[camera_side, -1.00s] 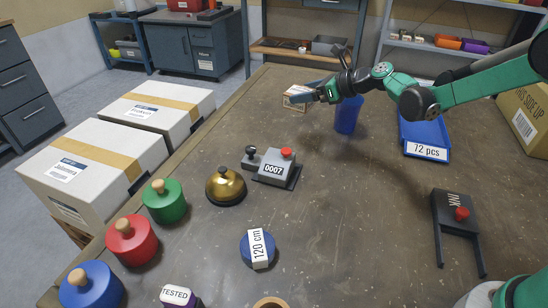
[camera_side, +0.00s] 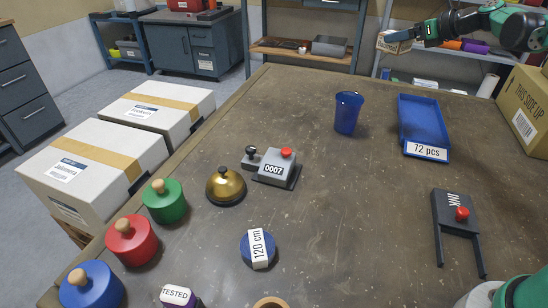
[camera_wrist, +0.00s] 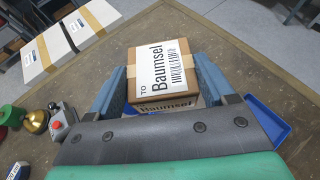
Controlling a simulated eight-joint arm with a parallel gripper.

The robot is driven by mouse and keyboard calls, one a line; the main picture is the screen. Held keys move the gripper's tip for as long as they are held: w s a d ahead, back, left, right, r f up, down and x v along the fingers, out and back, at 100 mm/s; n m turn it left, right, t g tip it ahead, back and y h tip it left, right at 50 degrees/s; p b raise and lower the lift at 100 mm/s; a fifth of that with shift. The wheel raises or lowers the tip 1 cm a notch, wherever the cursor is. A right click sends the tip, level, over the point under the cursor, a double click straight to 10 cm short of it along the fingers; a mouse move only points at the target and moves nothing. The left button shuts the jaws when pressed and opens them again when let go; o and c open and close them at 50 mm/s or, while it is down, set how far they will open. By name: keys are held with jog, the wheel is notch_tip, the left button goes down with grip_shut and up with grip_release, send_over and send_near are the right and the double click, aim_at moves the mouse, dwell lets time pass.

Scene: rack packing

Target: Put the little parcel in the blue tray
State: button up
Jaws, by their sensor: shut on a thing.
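The little parcel (camera_side: 394,42) is a small brown cardboard box, held up at the top right of the side view. In the wrist view the parcel (camera_wrist: 160,75) shows a white label reading "Baumsel" and a barcode. My gripper (camera_side: 408,36) is shut on it, with one finger on each side. The blue tray (camera_side: 423,120) lies flat on the table at the right, with a "72 pcs" label on its near edge; it looks empty. The parcel is raised above the table near the tray's far end. Part of the tray (camera_wrist: 270,125) shows at the right in the wrist view.
A blue cup (camera_side: 347,112) stands on the table left of the tray. A large cardboard box (camera_side: 525,110) stands right of it.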

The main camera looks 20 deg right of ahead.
jog(key=s+d+m+h, duration=0.3)
jog(key=s+d, duration=0.4)
jog(key=d, duration=0.4)
send_over(424, 130)
notch_tip(424, 130, down, 16)
jog(key=shift+d+r, duration=0.15)
jog(key=shift+f, duration=2.05)
jog(key=shift+f, duration=0.1)
jog(key=o, duration=1.2)
